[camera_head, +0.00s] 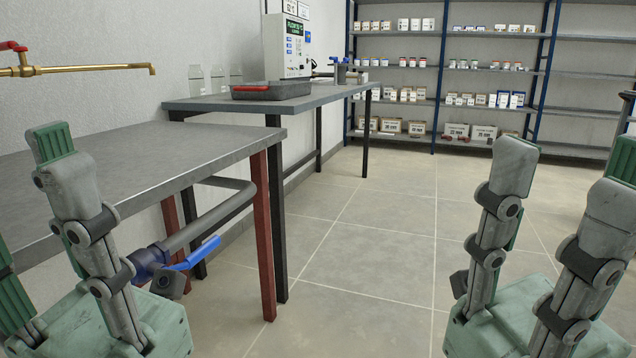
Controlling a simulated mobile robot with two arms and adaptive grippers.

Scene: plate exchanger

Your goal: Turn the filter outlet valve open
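A valve (150,265) with a blue lever handle (196,254) sits on a grey pipe (208,218) below the near grey table. The lever slants up to the right, close to the pipe's line. Part of the valve is hidden behind my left gripper (35,208). That gripper is at the lower left, its fingers apart and empty, one cut off by the picture edge. I cannot tell whether it touches the valve. My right gripper (562,185) is at the lower right, its fingers spread and empty, over the floor.
The near table (130,160) has dark red legs. A brass tap (85,70) with a red handle reaches over it. A further table (215,104) holds a grey tray (272,90), glass jars and a machine (288,48). Stocked shelves line the back. The floor (380,250) in the middle is clear.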

